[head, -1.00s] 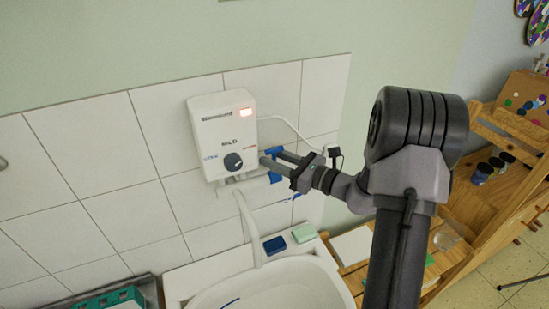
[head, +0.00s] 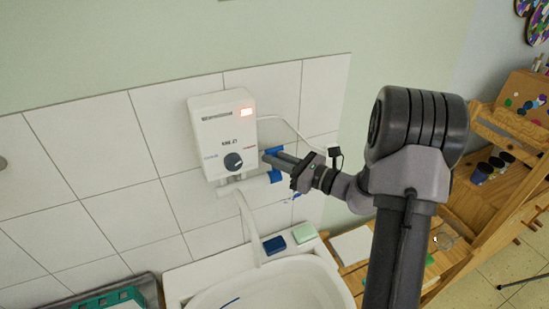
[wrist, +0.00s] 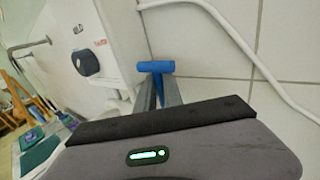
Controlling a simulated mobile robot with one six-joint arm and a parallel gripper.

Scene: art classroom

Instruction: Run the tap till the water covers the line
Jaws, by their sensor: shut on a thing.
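A white spout (head: 248,228) runs down to the white basin (head: 300,275). A short blue line (head: 230,303) shows inside the basin. I cannot make out water there.
A blue block (head: 274,245) and a pale green block (head: 304,233) lie on the basin's back rim. A green crate (head: 112,300) stands at the lower left. Wooden shelving (head: 490,215) with paint jars (head: 482,172) stands to the right. A white cable loops beside the heater.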

